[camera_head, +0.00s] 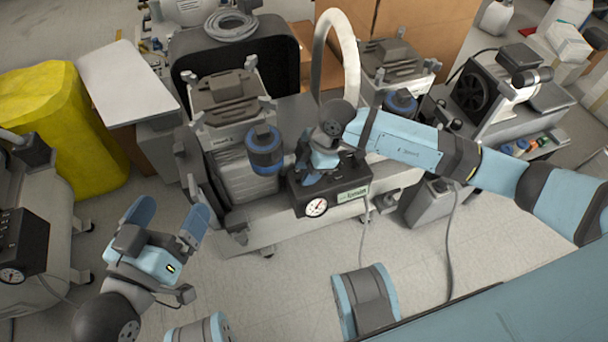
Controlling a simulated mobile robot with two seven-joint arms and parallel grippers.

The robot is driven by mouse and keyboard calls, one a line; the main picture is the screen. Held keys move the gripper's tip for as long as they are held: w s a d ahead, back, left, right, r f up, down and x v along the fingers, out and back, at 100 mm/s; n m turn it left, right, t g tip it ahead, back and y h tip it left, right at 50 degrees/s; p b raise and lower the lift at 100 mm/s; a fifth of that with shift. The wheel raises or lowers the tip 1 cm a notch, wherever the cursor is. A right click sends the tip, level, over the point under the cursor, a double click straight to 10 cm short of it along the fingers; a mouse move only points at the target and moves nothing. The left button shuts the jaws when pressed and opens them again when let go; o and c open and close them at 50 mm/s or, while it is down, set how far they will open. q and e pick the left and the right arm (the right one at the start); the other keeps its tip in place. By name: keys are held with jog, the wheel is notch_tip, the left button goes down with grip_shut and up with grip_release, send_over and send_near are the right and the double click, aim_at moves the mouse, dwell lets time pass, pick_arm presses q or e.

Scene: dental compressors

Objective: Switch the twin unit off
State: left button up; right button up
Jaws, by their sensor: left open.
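The twin unit (285,218) stands in the middle of the view, with two compressor heads (222,98) on a grey base. Its black control box (353,201), with a round gauge (316,207) and a green-white label, is at its front. My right gripper (312,175) is at the top of this box, pointing down. Its fingers look close to or touching the box top; the wrist hides the switch area and whether the jaws are parted. My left gripper (168,216) is open and empty, over the floor to the left of the unit.
Another compressor with a black gauge box (22,243) stands at the left edge. A yellow bag (45,120) and a white board (125,83) are behind it. A machine with a black fan (472,92) is at the right. A hose (363,240) hangs from the control box.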

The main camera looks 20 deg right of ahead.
jog(key=shift+a+f, duration=0.3)
jog(key=shift+f, duration=0.35)
grip_shut()
